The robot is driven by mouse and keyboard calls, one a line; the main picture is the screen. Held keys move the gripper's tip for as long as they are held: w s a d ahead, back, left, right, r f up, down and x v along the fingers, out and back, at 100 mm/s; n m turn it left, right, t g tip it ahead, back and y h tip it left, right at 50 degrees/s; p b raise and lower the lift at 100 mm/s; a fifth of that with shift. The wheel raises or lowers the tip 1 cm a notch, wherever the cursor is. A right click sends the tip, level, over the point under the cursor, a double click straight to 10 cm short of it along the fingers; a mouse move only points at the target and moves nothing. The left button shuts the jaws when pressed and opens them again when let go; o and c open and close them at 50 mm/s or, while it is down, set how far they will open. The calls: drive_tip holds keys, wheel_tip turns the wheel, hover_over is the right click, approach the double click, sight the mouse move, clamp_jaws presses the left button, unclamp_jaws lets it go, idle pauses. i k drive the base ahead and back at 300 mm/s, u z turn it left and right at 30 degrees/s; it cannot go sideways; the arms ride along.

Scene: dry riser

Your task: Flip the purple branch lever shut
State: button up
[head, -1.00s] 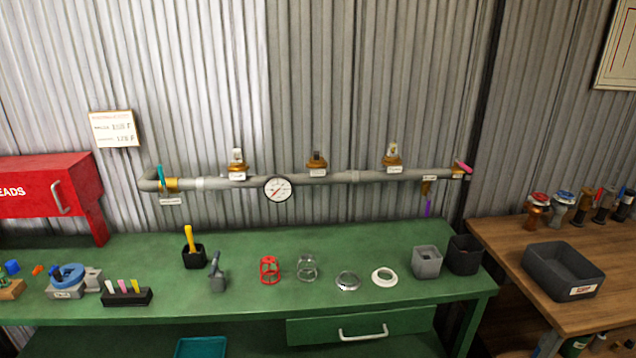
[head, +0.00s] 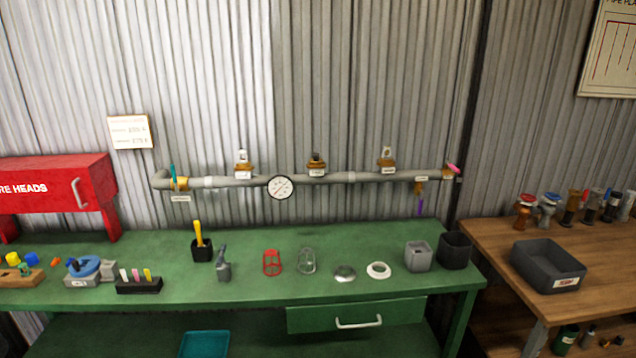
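The purple branch lever (head: 420,207) hangs straight down below a small brass valve (head: 419,187) near the right end of the grey wall pipe (head: 340,177). A small white label sits just above that valve. The lever looks in line with its downward branch, though it is small in the picture. A pink lever (head: 453,168) sits at the pipe's right end, and a teal lever (head: 173,173) stands upright at its left end. My gripper is not in view.
A green workbench (head: 330,245) runs below the pipe, carrying a red cage (head: 272,262), a grey cup (head: 418,256) and a black cup (head: 455,250). A round gauge (head: 281,187) sits on the pipe. A wooden bench (head: 490,235) with a dark bin (head: 548,266) stands right.

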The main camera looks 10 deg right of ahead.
sight(421, 204)
drive_tip(key=z, duration=0.05)
drive_tip(key=k, duration=0.4)
drive_tip(key=u, duration=0.3)
drive_tip(key=i, duration=0.9)
drive_tip(key=u, duration=0.65)
